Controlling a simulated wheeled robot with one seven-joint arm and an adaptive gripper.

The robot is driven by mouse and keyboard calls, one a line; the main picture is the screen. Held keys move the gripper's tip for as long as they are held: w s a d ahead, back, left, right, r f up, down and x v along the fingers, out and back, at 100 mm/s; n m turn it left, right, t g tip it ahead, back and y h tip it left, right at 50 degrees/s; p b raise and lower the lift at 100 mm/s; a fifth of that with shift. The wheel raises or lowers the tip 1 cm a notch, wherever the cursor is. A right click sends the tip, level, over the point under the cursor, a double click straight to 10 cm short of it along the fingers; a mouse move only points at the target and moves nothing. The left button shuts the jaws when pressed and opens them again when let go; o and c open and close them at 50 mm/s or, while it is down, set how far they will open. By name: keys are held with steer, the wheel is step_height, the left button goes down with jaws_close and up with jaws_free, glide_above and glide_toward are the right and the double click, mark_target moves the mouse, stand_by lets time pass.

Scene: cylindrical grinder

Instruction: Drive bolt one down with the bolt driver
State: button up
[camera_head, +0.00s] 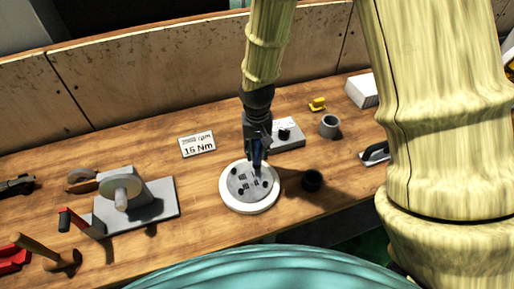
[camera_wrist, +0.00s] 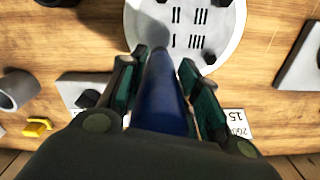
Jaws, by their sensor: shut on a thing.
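My gripper (camera_head: 257,142) is shut on the blue bolt driver (camera_wrist: 163,100), which points down at the round plate. The driver also shows in the head view (camera_head: 257,160). The round plate has a white rim (camera_head: 248,207) and a grey face with tally marks and several dark bolt spots. In the wrist view the driver's tip is over the plate (camera_wrist: 222,38), close to the single tally mark (camera_wrist: 172,40). The driver and fingers hide bolt one's place, so I cannot tell whether the tip touches it. A dark bolt spot (camera_wrist: 209,57) shows right of the right finger.
A torque sign (camera_head: 197,143) lies behind the plate. A dark cup (camera_head: 312,180) stands right. A grinding fixture (camera_head: 150,203) and hammer (camera_head: 58,258) are left.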

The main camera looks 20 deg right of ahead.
steer(key=shift+f, duration=0.3)
stand_by(0.9)
steer(key=shift+s+f, duration=0.15)
stand_by(1.4)
step_height(320, 180, up, 6)
steer(key=p, duration=0.5)
stand_by(0.9)
